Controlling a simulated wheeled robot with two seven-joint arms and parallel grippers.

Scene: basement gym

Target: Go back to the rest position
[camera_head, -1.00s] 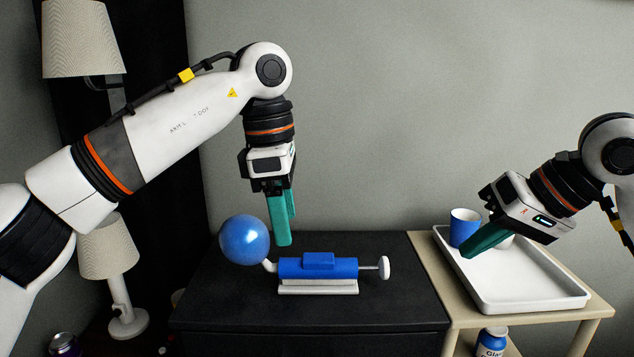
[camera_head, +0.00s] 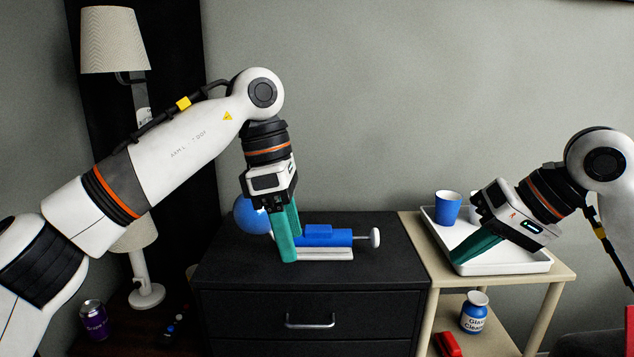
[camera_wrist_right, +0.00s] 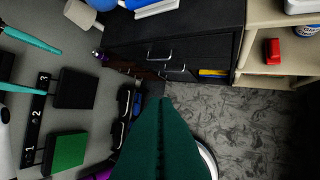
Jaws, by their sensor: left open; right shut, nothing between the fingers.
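My left gripper (camera_head: 287,257) has teal fingers pointing down. In the head view it overlaps the blue balloon (camera_head: 246,216) and the left end of the blue pump (camera_head: 327,236); I cannot tell any contact. Its two teal fingers show apart at the left edge of the right wrist view (camera_wrist_right: 20,62). My right gripper (camera_head: 458,261) is shut and empty, its fingers overlapping the left side of the white tray (camera_head: 500,268) in the head view. In the right wrist view its fingertips (camera_wrist_right: 160,102) are together, over the floor.
The pump is on a dark drawer cabinet (camera_head: 312,280). A blue cup (camera_head: 447,208) stands in the tray on a pale side table (camera_head: 413,235). A blue-and-white jar (camera_head: 474,312) and red object (camera_head: 449,344) are below. Lamps (camera_head: 114,40) stand left. Bare floor (camera_wrist_right: 245,125) shows right.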

